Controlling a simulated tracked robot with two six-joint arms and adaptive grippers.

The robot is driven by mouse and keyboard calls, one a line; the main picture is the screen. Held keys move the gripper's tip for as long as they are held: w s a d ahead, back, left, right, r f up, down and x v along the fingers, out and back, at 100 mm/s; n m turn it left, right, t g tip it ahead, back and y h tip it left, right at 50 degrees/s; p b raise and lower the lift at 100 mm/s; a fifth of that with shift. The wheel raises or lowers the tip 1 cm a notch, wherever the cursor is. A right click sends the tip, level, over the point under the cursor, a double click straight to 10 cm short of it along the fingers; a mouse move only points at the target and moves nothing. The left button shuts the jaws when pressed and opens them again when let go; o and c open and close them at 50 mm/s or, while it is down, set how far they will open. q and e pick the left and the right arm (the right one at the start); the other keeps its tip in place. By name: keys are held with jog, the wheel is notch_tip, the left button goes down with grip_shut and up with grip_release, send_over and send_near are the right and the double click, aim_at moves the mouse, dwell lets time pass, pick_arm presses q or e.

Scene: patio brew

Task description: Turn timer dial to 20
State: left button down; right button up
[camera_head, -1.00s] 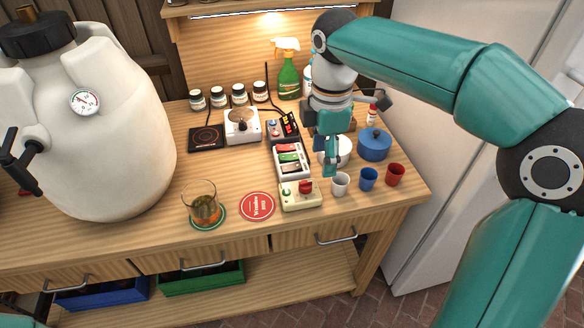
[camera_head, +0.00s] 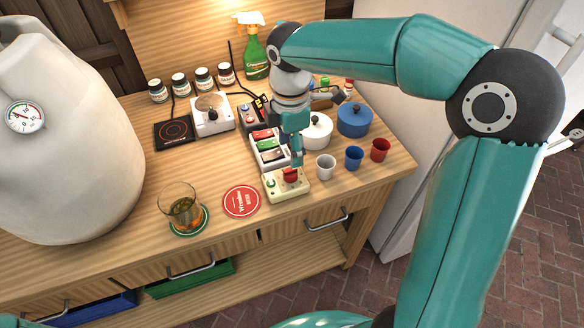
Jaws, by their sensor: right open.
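A cream control box (camera_head: 284,188) stands near the table's front edge, with a green button on its left and a red dial (camera_head: 290,174) on its right. It looks like the timer, but its markings are too small to read. My right gripper (camera_head: 297,158) points down just above the red dial, partly covering its far side. It is open, and no object shows held in it. I cannot tell whether the fingertips touch the dial. My left gripper is not in view.
A white cup (camera_head: 325,167), blue cup (camera_head: 354,158) and red cup (camera_head: 380,150) stand right of the box. A red coaster (camera_head: 241,201) and a glass (camera_head: 181,207) lie to its left. A switch tray (camera_head: 269,148) and white pot (camera_head: 316,131) are behind.

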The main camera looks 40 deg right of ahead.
aim_at(291, 170)
notch_tip(291, 170, down, 8)
dwell(0.5)
jog(key=c, duration=1.1)
jog(key=shift+s+d, duration=0.1)
jog(key=shift+d, duration=0.2)
grip_shut()
jog(key=shift+a, duration=0.25)
jog(key=shift+m, duration=0.3)
